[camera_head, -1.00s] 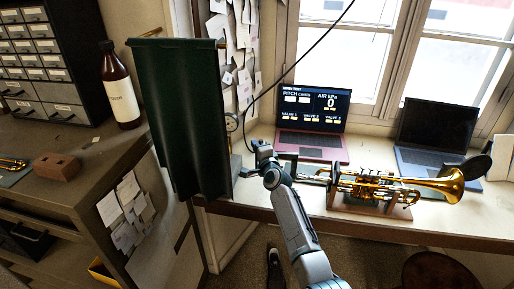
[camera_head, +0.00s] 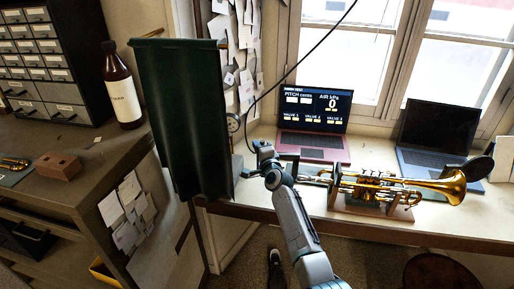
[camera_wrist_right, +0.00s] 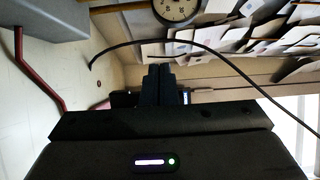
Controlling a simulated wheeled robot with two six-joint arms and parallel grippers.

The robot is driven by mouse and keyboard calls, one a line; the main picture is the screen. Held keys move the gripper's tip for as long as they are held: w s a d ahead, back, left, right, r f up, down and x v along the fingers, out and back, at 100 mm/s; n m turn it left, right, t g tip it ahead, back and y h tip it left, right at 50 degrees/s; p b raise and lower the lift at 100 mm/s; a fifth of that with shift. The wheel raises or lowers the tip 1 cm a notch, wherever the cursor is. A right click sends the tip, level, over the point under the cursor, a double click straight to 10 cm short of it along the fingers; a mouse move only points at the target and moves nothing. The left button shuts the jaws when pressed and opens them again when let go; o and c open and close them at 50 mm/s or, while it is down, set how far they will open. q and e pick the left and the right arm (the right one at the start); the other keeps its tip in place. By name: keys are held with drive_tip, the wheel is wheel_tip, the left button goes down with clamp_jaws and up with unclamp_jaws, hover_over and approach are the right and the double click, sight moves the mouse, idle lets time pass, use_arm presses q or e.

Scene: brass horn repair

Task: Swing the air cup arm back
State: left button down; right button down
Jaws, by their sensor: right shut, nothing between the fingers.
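A brass trumpet (camera_head: 385,187) lies level on a wooden cradle (camera_head: 350,208) on the window bench, its bell to the right. I cannot clearly make out the air cup arm; the mouthpiece end, at the left, is close to my right arm. My right gripper (camera_head: 256,147) is at the bench's left end, left of the trumpet and apart from it. In the right wrist view its fingers (camera_wrist_right: 159,86) are together and empty. A dark cable passes behind them. My left gripper is out of view.
A round gauge (camera_wrist_right: 178,8) is on the wall near the gripper. A dark green curtain (camera_head: 180,115) hangs close on the left. A red laptop (camera_head: 312,140) and a grey laptop (camera_head: 432,150) stand behind the trumpet. A dark disc (camera_head: 477,166) is by the bell.

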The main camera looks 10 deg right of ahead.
drive_tip(key=shift+s, duration=0.1)
drive_tip(key=s+d+p, duration=0.1)
drive_tip(key=s+d, duration=0.1)
drive_tip(key=s, duration=0.8)
drive_tip(key=shift+s, duration=0.3)
drive_tip(key=shift+a, duration=0.1)
